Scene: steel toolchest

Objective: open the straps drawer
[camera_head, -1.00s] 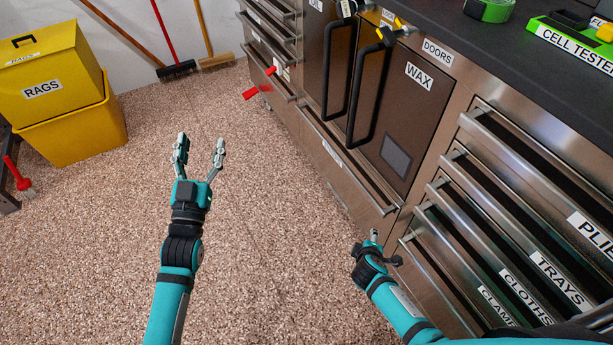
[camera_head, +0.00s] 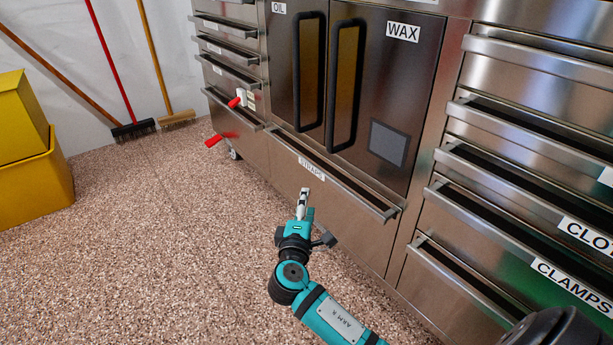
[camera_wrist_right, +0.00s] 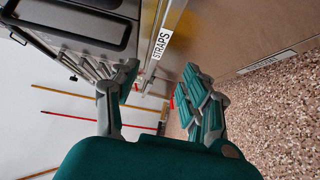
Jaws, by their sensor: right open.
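The straps drawer (camera_head: 350,222) is the wide steel drawer below the two dark doors, and it looks shut. Its long bar handle (camera_head: 360,194) runs along the top edge, with the STRAPS label (camera_head: 312,168) on it. My right gripper (camera_head: 304,192) is in front of the drawer, close to the handle's label in the picture. In the right wrist view my right gripper (camera_wrist_right: 160,92) is open and empty, and the handle with its STRAPS label (camera_wrist_right: 160,44) shows between and beyond the fingers. Whether a finger touches it I cannot tell. My left gripper is out of view.
The OIL and WAX doors (camera_head: 400,90) with black handles are above. Drawers with protruding handles, including CLAMPS (camera_head: 572,285), stand to the right. Red-handled items (camera_head: 237,101) stick out at the left drawers. Yellow bins (camera_head: 40,180) and brooms (camera_head: 134,128) are left.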

